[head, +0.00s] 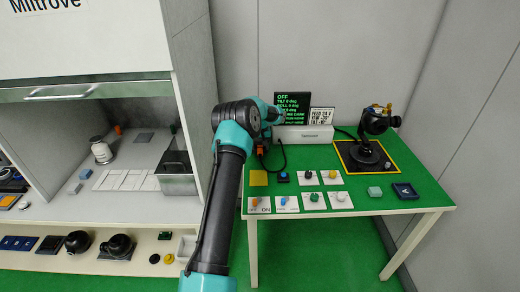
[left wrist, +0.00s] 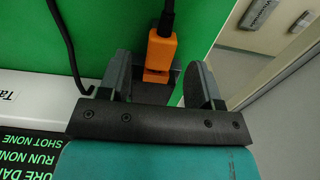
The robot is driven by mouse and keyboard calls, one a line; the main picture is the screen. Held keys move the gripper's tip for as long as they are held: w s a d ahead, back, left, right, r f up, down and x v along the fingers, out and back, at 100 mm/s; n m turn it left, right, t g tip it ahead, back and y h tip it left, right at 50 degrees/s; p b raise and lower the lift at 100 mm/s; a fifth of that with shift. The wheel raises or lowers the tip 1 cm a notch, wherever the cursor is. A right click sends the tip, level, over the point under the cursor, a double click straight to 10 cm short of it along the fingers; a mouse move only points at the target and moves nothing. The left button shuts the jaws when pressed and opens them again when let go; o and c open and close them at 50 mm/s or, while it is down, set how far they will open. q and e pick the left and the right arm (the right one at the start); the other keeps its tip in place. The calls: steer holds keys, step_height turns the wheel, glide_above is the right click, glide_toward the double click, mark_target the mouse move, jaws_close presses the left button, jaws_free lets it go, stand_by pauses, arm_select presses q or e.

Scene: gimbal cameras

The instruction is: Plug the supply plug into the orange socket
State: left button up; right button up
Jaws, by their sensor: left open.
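An orange block (left wrist: 158,52) stands in the left wrist view, with a black plug-like end (left wrist: 167,18) joined to its far side. I cannot tell whether the block is the orange socket with the supply plug in it. My left gripper (left wrist: 168,85) is open, with one finger on each side of the block's near end; contact is not clear. In the head view my left gripper (head: 267,132) is at the table's back left, mostly hidden by its arm. A bit of orange (head: 261,151) shows just below it. My right gripper is not in view.
A black cable (head: 282,158) loops from the white box (head: 303,135) towards the orange part. A dark screen (head: 293,106) stands behind. Several switch plates (head: 313,201) lie in front, and a black gimbal device (head: 368,152) stands right. Green tabletop (head: 415,178) is free at far right.

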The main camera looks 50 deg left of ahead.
mark_target(260, 150)
arm_select(q)
step_height(260, 150, up, 16)
steer(key=shift+f, duration=0.25)
stand_by(0.7)
